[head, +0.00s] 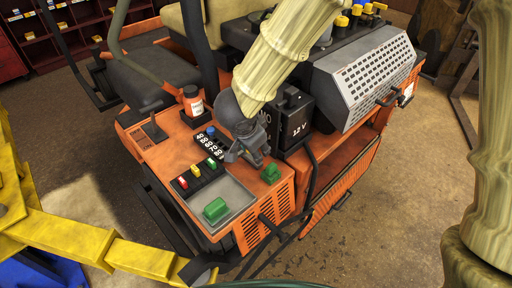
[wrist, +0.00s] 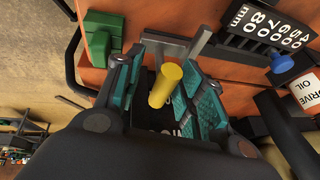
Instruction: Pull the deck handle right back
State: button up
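An upright yellow cylindrical knob (wrist: 165,85), which looks like the deck handle's grip, stands between my fingers in the wrist view. A dark plate with partly hidden white letters lies below it. My gripper (wrist: 165,68) is open, with one teal-padded finger on each side of the knob. A gap shows on the knob's left; I cannot tell whether the right finger touches it. In the head view my gripper (head: 245,154) is low over the orange console (head: 150,140), right of the millimetre scale (head: 207,143). The knob is hidden there behind my gripper and arm.
The scale's blue knob (head: 211,131) and an oil bottle (head: 193,101) stand left of my gripper. A green block (head: 271,173) is close on its right, a grey tray (head: 236,192) in front. A black 12 V box (head: 293,118) stands close behind.

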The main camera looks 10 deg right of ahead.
jog(key=v, duration=1.1)
jog(key=shift+r, duration=0.3)
jog(key=shift+s+d, duration=0.1)
jog(key=shift+d, duration=0.05)
jog(key=shift+s, duration=0.1)
